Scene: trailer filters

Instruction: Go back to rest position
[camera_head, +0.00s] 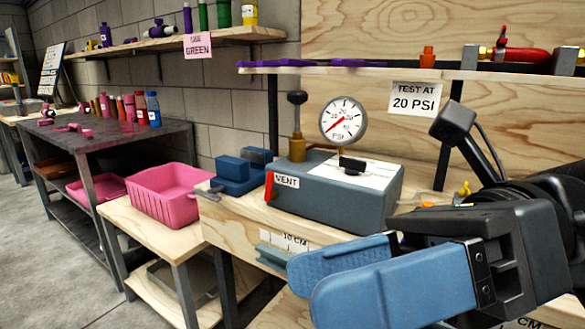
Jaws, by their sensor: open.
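My gripper (345,277) is at the lower right, with two blue padded fingers on a black body. The fingers point left, and a gap between them is hard to see from this side angle. No object shows between them. The gripper hangs in front of the wooden bench (222,229), nearer to me than the grey test box (335,200). The far finger hides part of the bench front.
The test box carries a round pressure gauge (343,120) and a red VENT lever (269,186). A blue vise-like block (238,174) stands to its left. A pink basket (170,195) sits on a lower bench. A shelf (385,71) runs behind. Open floor (60,270) lies at left.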

